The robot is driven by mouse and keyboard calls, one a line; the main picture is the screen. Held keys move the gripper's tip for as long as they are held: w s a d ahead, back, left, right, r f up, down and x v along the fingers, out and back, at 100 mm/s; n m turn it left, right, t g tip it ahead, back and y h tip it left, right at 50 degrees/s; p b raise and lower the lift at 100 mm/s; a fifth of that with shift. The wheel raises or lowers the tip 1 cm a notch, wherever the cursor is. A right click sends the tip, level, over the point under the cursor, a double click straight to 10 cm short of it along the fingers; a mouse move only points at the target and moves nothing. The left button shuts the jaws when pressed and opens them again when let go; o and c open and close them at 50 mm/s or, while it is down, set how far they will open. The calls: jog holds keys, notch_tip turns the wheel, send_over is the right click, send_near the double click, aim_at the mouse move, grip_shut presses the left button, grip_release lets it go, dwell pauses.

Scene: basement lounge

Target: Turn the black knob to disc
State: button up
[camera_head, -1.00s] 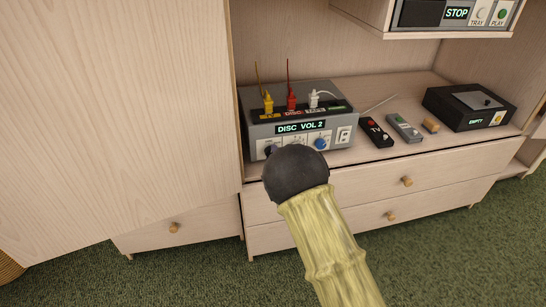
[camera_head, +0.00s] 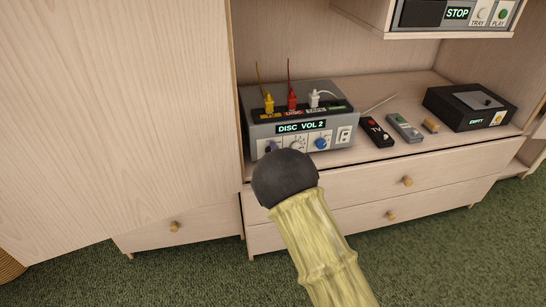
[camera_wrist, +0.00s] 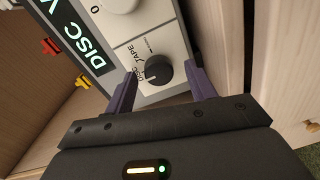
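The grey amplifier box (camera_head: 262,133) stands on the cabinet top, its display (camera_head: 302,127) reading "DISC VOL 2". In the wrist view the black knob (camera_wrist: 160,74) sits on the light front panel beside the printed words DISC and TAPE. My gripper (camera_wrist: 162,72) is open, its two purple fingers on either side of the knob with visible gaps. I cannot tell the knob's exact pointer direction. In the head view a purple finger shows at the left of the panel, and my arm and finger hide the black knob.
A white knob (camera_head: 297,144) and a blue knob (camera_head: 321,143) are on the same panel. Yellow, red and white plugs stand on top. A TV remote (camera_head: 376,132), a grey remote (camera_head: 404,127) and a black player (camera_head: 470,107) lie to the right. A tall wood panel (camera_head: 120,120) is close on the left.

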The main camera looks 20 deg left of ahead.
jog(key=shift+d, duration=0.15)
jog(key=p+v, duration=0.3)
jog(key=v, duration=1.4)
jog(key=shift+s, duration=0.2)
jog(key=shift+w, duration=0.1)
